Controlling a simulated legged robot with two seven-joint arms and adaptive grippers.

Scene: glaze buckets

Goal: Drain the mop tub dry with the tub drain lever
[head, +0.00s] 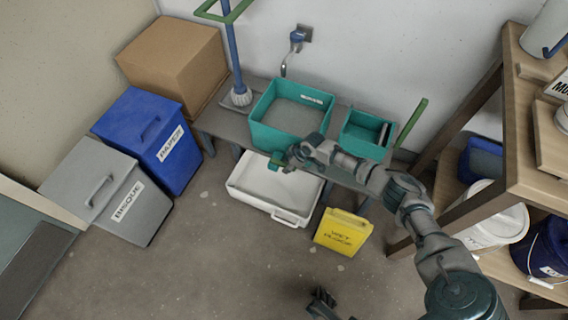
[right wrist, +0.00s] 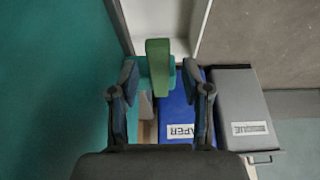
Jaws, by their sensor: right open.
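The teal mop tub (head: 262,137) stands on a low grey bench against the wall, with a white label inside its back wall. Its inside looks grey; I cannot tell how much liquid is in it. The green drain lever (head: 276,160) sticks out low on the tub's front. My right gripper (head: 284,165) is at the lever. In the right wrist view the lever (right wrist: 158,62) stands between the two spread fingers of the gripper (right wrist: 160,88), with gaps on both sides. My left gripper (head: 322,300) is at the bottom edge, dark and partly visible, its opening unclear.
A white basin (head: 246,193) sits on the floor below the tub's front. A yellow sign (head: 342,232) stands right of it. A smaller teal bin (head: 365,142) shares the bench. Blue (head: 135,125) and grey (head: 85,185) bins stand left; a wooden shelf (head: 535,170) stands right.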

